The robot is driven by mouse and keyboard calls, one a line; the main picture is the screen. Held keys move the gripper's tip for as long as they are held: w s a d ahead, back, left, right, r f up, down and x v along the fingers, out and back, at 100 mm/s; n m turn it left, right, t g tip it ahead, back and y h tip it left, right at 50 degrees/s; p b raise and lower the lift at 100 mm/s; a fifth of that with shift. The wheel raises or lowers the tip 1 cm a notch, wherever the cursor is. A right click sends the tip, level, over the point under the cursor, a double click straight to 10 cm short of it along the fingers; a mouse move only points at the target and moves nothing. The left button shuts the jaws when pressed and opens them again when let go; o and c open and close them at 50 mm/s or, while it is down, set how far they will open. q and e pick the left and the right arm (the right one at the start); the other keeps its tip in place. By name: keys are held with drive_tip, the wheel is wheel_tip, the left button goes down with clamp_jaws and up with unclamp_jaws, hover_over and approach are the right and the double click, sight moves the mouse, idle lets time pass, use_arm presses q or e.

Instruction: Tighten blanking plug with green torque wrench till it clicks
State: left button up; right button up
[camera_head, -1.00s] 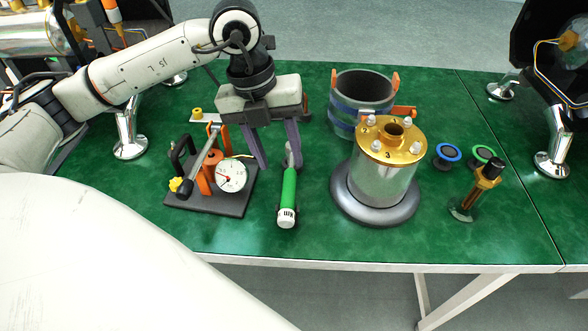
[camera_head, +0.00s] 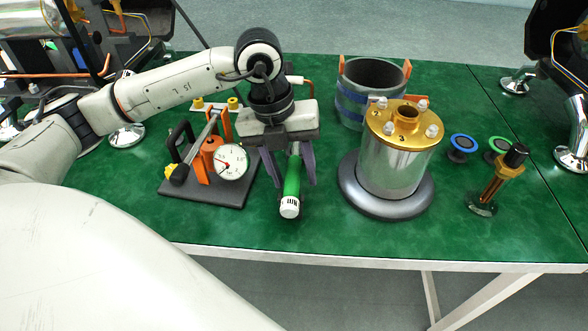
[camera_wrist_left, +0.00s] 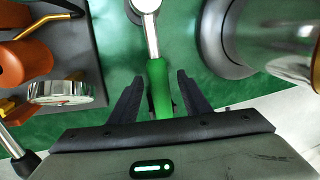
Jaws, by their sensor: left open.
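The torque wrench (camera_head: 292,178) has a green handle with a white end and lies on the green table. In the left wrist view its green handle (camera_wrist_left: 160,88) lies between my fingers, with the metal shaft and round head beyond. My left gripper (camera_head: 294,182) is open, one finger on each side of the handle, with gaps visible beside it. A metal vessel (camera_head: 395,165) with a gold flanged lid (camera_head: 407,124) stands to the right on a dark round base. I cannot tell which part is the blanking plug. My right gripper is not in view.
A gauge fixture (camera_head: 232,162) on a dark plate stands close left of the wrench. A grey cylinder with blue bands (camera_head: 352,108) stands behind the vessel. Blue and green round pieces (camera_head: 463,142) and a brass part with black cap (camera_head: 505,170) are at the right.

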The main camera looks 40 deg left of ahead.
use_arm(q)
clamp_jaws()
drive_tip(key=shift+r, duration=0.2)
drive_tip(key=shift+r+p, duration=1.15)
drive_tip(key=shift+r, duration=0.3)
drive_tip(key=shift+r+p, duration=1.85)
drive_tip(key=shift+r, duration=0.65)
drive_tip(key=shift+f, duration=0.1)
drive_tip(key=c, duration=0.8)
unclamp_jaws()
clamp_jaws()
